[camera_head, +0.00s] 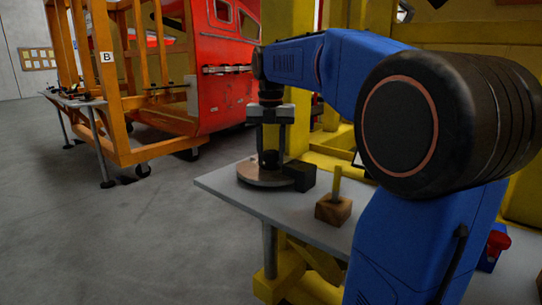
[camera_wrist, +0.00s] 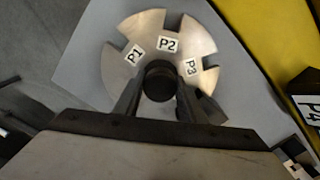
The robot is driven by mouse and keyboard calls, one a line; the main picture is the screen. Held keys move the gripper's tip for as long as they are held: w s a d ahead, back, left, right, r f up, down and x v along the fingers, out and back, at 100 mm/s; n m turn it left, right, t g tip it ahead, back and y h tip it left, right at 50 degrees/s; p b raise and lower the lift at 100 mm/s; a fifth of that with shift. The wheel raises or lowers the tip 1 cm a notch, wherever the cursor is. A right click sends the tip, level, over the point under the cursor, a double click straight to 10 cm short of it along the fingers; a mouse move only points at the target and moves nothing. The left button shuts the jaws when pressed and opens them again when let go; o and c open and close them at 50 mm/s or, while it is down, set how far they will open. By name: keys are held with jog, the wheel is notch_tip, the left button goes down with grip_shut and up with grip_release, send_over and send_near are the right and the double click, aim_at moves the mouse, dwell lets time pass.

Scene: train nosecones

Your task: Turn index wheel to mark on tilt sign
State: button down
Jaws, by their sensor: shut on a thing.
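The index wheel (camera_head: 258,183) is a flat metal disc on the grey table. In the wrist view the wheel (camera_wrist: 150,32) shows notches in its rim and labels P1, P2 and P3. P2 is near the top, P1 to its left and P3 to its right. My gripper (camera_head: 270,150) points down over the wheel, shut on its dark round centre knob (camera_wrist: 160,80). The lower part of the wheel is hidden by my gripper in the wrist view. A dark sign (camera_wrist: 305,105) reading P4 is cut off at the right edge there.
A black block (camera_head: 300,176) sits against the wheel's right side. A wooden block (camera_head: 333,209) with a yellow post stands nearer on the table (camera_head: 280,209). Yellow framework stands behind. An orange frame (camera_head: 128,90) and a red nosecone (camera_head: 225,80) are at left; grey floor between is clear.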

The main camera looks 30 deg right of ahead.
aim_at(271, 152)
jog(key=c, duration=1.2)
grip_release()
jog(key=shift+o, duration=0.2)
notch_tip(271, 152, up, 18)
jog(key=shift+f, duration=0.25)
